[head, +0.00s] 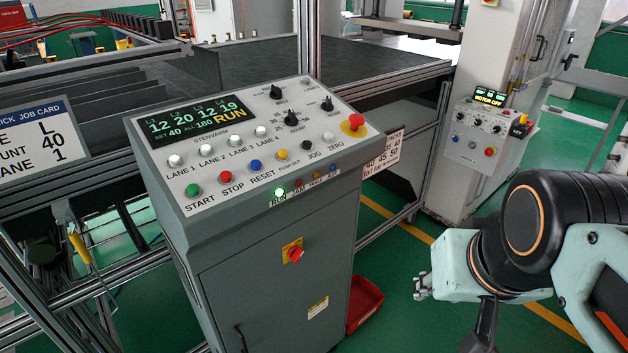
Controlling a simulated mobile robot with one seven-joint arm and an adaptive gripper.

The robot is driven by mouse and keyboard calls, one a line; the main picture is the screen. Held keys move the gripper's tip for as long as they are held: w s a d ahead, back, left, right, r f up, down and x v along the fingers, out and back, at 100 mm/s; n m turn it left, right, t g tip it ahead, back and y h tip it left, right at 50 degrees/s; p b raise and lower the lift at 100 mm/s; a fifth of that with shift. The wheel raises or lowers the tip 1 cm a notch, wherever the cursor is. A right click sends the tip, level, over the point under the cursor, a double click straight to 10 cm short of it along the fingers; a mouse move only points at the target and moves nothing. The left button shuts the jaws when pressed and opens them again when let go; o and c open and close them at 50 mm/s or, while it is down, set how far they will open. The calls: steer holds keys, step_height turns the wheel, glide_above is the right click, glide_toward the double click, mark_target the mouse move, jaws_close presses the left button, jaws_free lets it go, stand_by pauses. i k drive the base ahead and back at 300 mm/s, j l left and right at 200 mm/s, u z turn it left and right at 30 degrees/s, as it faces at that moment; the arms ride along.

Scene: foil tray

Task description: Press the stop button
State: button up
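The stop button (225,177) is a small round red button in the front row of the sloped control panel, above the printed word STOP. It sits between the green START button (193,189) and the blue RESET button (255,166). My arm's end is at the lower right, in front of and to the right of the console, well apart from the panel. My gripper (485,325) appears as a dark part at the bottom edge, partly cut off. Its fingers cannot be made out. Nothing covers the stop button.
The same panel (180,212) carries white lane buttons, a yellow button (281,155), black knobs and a red emergency mushroom (356,121) on yellow. The display reads RUN, and a green RUN lamp (280,192) glows. A red bin (365,300) stands beside the console. A second control box (478,135) stands behind.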

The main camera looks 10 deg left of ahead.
mark_target(226, 175)
steer(key=j+z, duration=0.25)
steer(key=j, duration=0.25)
steer(key=k+j+z, duration=0.1)
steer(key=j+z, duration=0.15)
steer(key=j, duration=0.3)
steer(key=k+j+z, duration=0.1)
steer(key=j+z, duration=0.2)
steer(key=j, duration=0.2)
steer(key=k+j, duration=0.1)
steer(key=j, duration=0.25)
steer(key=k+j, duration=0.1)
steer(key=j, duration=0.25)
steer(key=k+j, duration=0.15)
steer(key=j, duration=0.25)
steer(key=k+j+z, duration=0.1)
steer(key=j, duration=0.25)
steer(key=k+j, duration=0.1)
steer(key=j, duration=0.25)
steer(key=k+j, duration=0.15)
steer(key=j, duration=0.2)
